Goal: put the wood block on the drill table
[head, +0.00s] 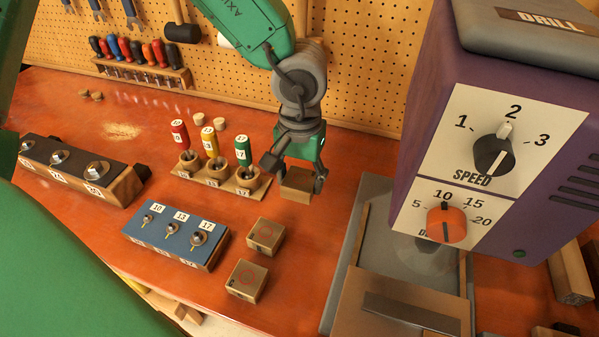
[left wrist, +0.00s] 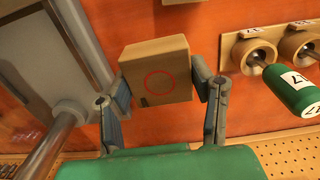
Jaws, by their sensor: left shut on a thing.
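My left gripper (head: 295,170) is shut on a wood block (head: 297,187) and holds it above the orange bench. In the left wrist view the block (left wrist: 157,75) sits between the two fingers of the gripper (left wrist: 163,95), with a red circle on its face. Two similar wood blocks with red circles, one behind (head: 265,237) and one in front (head: 246,281), rest on the bench. The drill table (head: 375,300), a wooden top with a dark bar across it, stands to the right of the held block, under the drill head. My right gripper is not in view.
The purple drill (head: 500,130) with speed and depth knobs overhangs the table. A holder (head: 215,178) with red, yellow and green numbered tools stands just left of the held block. A blue-topped block (head: 178,235) with sockets stands in front. Pegboard (head: 350,60) lies behind.

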